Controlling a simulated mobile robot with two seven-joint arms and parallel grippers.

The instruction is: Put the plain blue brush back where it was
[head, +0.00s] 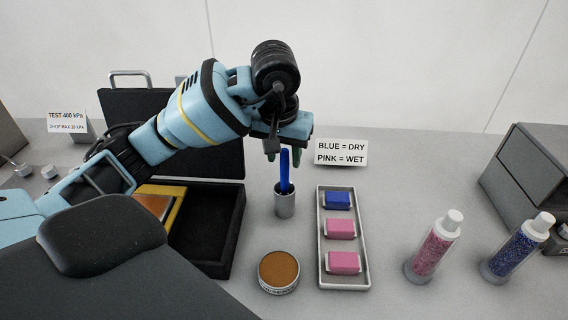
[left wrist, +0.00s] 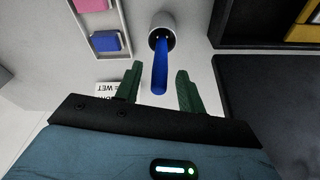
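The plain blue brush (head: 285,172) stands upright in a small grey metal cup (head: 285,203) on the bench. In the left wrist view the blue brush (left wrist: 160,68) rises from the cup (left wrist: 162,24) toward my gripper. My left gripper (head: 283,153) is just above and around the brush's top end. In the wrist view its two green fingers (left wrist: 156,88) are apart, one on each side of the brush, with gaps visible. The brush's lower end is hidden inside the cup. My right gripper is in neither view.
A white tray (head: 325,274) with one blue and two pink blocks lies right of the cup. A round brown-topped tin (head: 278,270) stands in front. An open black case (head: 208,232) is at left. Two bead-filled bottles (head: 434,247) (head: 516,249) stand at right. A sign (head: 341,153) stands behind.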

